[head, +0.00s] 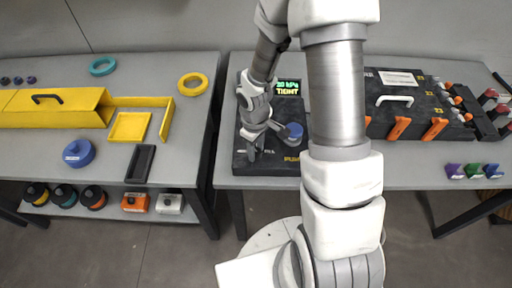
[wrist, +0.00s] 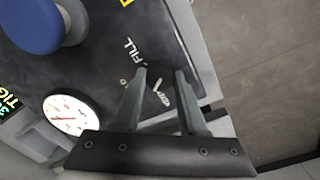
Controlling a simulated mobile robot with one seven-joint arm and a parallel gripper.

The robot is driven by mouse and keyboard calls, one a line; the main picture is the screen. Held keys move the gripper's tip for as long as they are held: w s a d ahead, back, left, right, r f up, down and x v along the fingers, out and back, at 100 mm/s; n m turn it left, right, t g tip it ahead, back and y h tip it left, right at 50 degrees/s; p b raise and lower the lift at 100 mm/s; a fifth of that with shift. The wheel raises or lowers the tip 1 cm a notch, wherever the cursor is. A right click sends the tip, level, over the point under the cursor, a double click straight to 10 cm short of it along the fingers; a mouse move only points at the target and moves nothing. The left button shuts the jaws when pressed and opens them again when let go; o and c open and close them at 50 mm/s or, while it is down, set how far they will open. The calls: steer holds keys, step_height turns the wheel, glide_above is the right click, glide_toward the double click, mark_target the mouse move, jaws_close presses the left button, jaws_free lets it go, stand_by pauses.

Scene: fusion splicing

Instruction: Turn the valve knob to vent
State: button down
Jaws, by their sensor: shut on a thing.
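The valve knob (wrist: 159,92) shows in the wrist view as a small grey piece with a pale mark, between my fingers and largely hidden by them. It sits on the dark panel (wrist: 105,65), near the printed word FILL. My gripper (wrist: 160,73) is shut on the knob, with one finger on each side. In the head view my gripper (head: 253,154) reaches down to the left front part of the dark panel (head: 265,168). Which marking the knob points to cannot be told.
A blue round pump cap (head: 295,130) stands right of my gripper. A lit display (head: 288,88) reading TIGHT is behind. A round gauge (wrist: 72,114) sits beside my fingers. A black case (head: 400,105) lies to the right; a yellow box (head: 55,107) is on the left table.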

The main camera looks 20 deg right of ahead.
steer(key=n+p, duration=0.1)
steer(key=n, duration=0.3)
steer(key=shift+n, duration=0.4)
stand_by(0.4)
steer(key=shift+c, duration=2.2)
jaws_free()
step_height(320, 180, up, 17)
steer(key=p, duration=0.4)
steer(key=shift+s+r+p, duration=0.2)
steer(key=shift+s+p, duration=0.05)
steer(key=shift+p, duration=0.15)
steer(key=shift+s, duration=0.1)
